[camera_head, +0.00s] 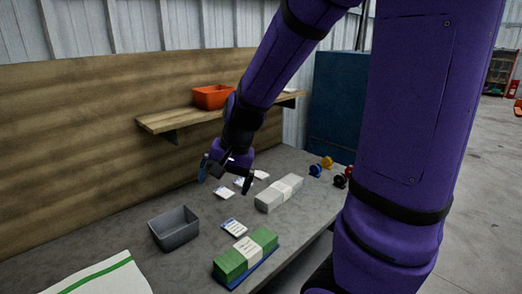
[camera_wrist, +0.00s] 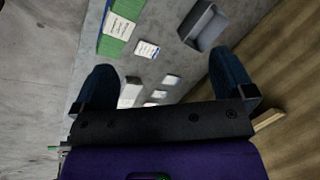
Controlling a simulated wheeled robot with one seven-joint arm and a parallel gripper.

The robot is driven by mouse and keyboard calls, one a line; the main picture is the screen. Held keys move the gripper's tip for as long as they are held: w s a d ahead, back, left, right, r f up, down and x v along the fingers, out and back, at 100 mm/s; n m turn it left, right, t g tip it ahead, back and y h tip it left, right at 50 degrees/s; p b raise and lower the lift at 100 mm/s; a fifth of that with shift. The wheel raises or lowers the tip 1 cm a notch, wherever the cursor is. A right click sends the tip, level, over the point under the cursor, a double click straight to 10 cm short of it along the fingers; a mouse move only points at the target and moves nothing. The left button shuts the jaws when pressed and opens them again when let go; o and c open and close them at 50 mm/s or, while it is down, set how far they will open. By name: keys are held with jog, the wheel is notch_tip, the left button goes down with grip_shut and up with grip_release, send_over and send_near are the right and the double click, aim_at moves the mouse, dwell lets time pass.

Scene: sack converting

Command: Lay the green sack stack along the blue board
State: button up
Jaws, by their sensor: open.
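The green sack stack (camera_head: 233,264), with a white label band around its middle, lies near the front edge of the table. A blue board (camera_head: 258,268) shows as a thin strip along the stack's front right side and low edge; the rest is hidden by the stack. The stack also shows in the wrist view (camera_wrist: 122,9), at the top left. My gripper (camera_head: 226,175) is open and empty above the back part of the table, apart from the stack. Its two spread fingers show in the wrist view (camera_wrist: 165,82).
A grey stack (camera_head: 270,197) with a white band lies to the right. A grey bin (camera_head: 174,228) stands left of the green stack. Several white cards (camera_head: 234,228) lie between. An orange bin (camera_head: 212,97) sits on the wall shelf (camera_head: 170,120). Coloured spools (camera_head: 316,170) stand at the far right.

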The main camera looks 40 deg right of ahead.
jog(key=s+a+r+n+t+h, duration=0.2)
jog(key=s+r+n, duration=0.6)
jog(key=s+r, duration=0.5)
jog(key=shift+s+r+n+t, duration=0.3)
jog(key=shift+s+r, duration=0.05)
jog(key=shift+s, duration=0.8)
jog(key=shift+a, duration=0.1)
